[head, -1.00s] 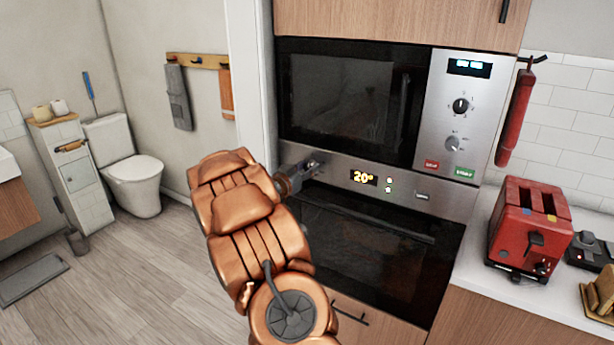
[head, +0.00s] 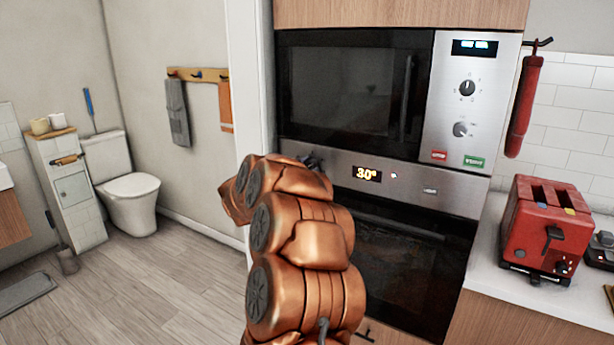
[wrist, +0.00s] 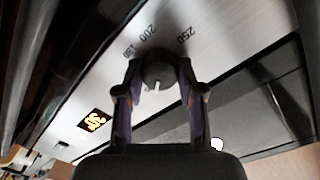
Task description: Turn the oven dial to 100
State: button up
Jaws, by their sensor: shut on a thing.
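The oven dial (wrist: 158,66) is a dark round knob with a pale mark, on the steel panel with 150, 200 and 250 printed around it. In the wrist view my gripper (wrist: 159,76) has one finger on each side of the dial and is shut on it. In the head view my gripper (head: 313,160) shows only slightly past my copper arm, which hides the dial.
A microwave (head: 345,88) with its own knobs sits above the oven (head: 405,255). A red toaster (head: 545,230) stands on the counter at the right. A toilet (head: 130,195) and open floor are at the left.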

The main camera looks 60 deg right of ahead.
jog(key=shift+m+b, duration=0.4)
jog(key=shift+m, duration=0.1)
jog(key=o, duration=1.1)
jog(key=shift+o, duration=0.2)
jog(key=shift+a, duration=0.1)
jog(key=a, duration=1.1)
jog(key=shift+s+a+r, duration=0.15)
jog(key=shift+a+r, duration=0.05)
jog(key=shift+a, duration=0.2)
